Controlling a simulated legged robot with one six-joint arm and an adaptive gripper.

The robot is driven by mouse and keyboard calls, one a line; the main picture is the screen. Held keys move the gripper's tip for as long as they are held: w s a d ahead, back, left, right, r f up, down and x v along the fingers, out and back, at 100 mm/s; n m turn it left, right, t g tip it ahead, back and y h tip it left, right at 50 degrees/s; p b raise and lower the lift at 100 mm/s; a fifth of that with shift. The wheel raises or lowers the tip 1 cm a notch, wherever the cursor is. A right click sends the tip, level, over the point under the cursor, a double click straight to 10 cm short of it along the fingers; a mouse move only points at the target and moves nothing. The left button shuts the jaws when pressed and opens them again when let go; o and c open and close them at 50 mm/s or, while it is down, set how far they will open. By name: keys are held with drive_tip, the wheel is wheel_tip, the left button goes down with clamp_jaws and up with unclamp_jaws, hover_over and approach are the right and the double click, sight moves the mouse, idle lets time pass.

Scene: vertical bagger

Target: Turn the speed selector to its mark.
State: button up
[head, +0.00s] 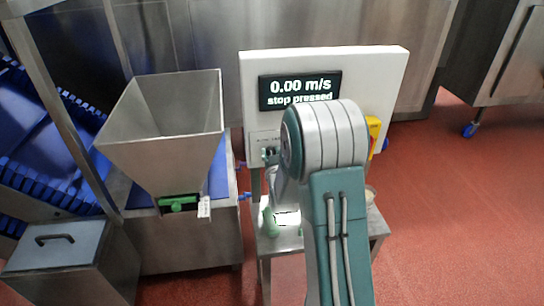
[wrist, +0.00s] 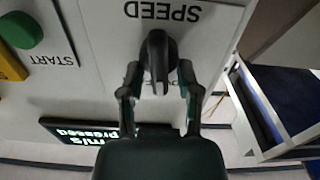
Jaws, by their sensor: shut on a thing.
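The speed selector (wrist: 158,52) is a black knob on the white panel under the upside-down SPEED label (wrist: 162,12) in the wrist view. Its grip bar lies roughly along the picture's vertical. My gripper (wrist: 159,75) has its two fingers on either side of the bar and is shut on it. Part of the lettering by the knob is covered, and I cannot make out the mark. In the head view my gripper (head: 270,156) is at the lower left of the control box (head: 394,70), and my arm hides much of this area.
The display (head: 300,90) reads 0.00 m/s and stop pressed. A yellow part (head: 373,127) is on the box's right side. The green START button (wrist: 20,30) is beside the selector. A steel hopper (head: 165,125) stands left; red floor is open right.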

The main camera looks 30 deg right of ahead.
drive_tip(key=shift+a+f+n, duration=0.15)
drive_tip(key=shift+n, duration=1.05)
drive_tip(key=shift+a+f+n, duration=0.1)
drive_tip(key=shift+n, duration=1.1)
drive_tip(key=o, duration=1.2)
drive_tip(key=shift+r, duration=0.1)
drive_tip(key=shift+v, duration=2.45)
drive_tip(key=shift+s, duration=0.1)
drive_tip(key=v, duration=0.7)
drive_tip(key=shift+s+a, duration=0.1)
